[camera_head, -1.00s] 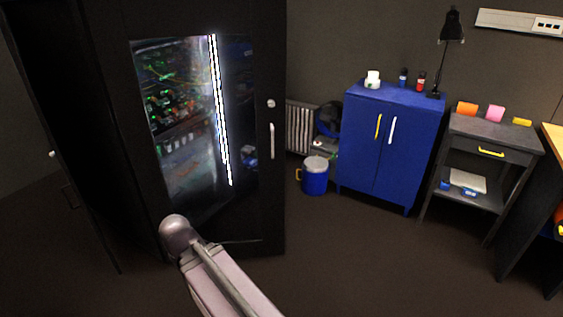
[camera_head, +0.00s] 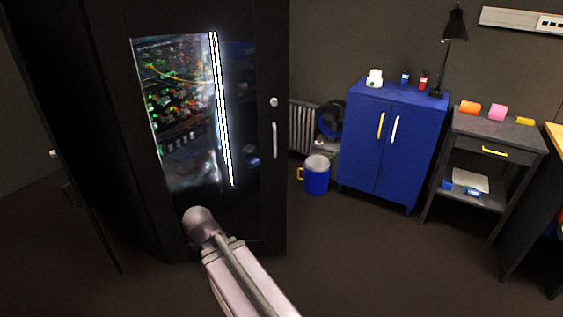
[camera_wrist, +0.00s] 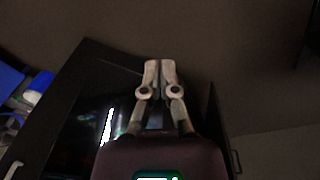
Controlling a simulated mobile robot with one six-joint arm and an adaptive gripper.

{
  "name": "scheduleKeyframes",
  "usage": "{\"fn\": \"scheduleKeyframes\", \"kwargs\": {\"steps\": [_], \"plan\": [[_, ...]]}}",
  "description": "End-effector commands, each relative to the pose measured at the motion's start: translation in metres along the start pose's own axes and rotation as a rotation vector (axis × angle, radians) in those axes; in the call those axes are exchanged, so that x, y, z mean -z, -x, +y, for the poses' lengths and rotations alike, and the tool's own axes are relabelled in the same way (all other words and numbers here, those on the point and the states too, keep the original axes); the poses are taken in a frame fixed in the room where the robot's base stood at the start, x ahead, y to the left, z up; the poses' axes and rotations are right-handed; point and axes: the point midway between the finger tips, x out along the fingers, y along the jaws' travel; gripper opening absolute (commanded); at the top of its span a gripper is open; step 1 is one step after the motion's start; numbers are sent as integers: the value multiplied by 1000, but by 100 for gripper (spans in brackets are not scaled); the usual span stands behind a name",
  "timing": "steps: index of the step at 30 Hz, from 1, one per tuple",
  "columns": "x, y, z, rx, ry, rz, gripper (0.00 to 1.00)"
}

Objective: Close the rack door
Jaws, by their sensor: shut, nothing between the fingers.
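The tall black rack (camera_head: 265,60) stands at the left of the head view. Its front has a glass window (camera_head: 180,110) with small lights and a bright white strip behind it, and a pale upright handle (camera_head: 275,140) at the right. A dark panel (camera_head: 60,110) with a small pale knob stands at the rack's left side, seemingly angled out from it. In the wrist view a narrow dark panel (camera_wrist: 219,130) shows right of the rack. My gripper (camera_wrist: 160,66) is shut and empty, in front of the dark rack in this view; contact cannot be told. The head view does not show its fingers.
A blue cabinet (camera_head: 390,140) with small bottles on top stands right of the rack. A blue bucket (camera_head: 316,177) and a radiator (camera_head: 302,128) are between them. A grey side table (camera_head: 490,135) stands further right. The floor in front is clear.

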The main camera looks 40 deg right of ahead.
Motion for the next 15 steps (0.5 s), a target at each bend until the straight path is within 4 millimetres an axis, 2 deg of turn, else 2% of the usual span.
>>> {"fn": "scheduleKeyframes", "kwargs": {"steps": [5,10,15], "plan": [[34,-20,50,-132,-41,124,0],[78,-31,126,-343,-55,302,0],[116,-28,209,-590,-14,483,0]]}}
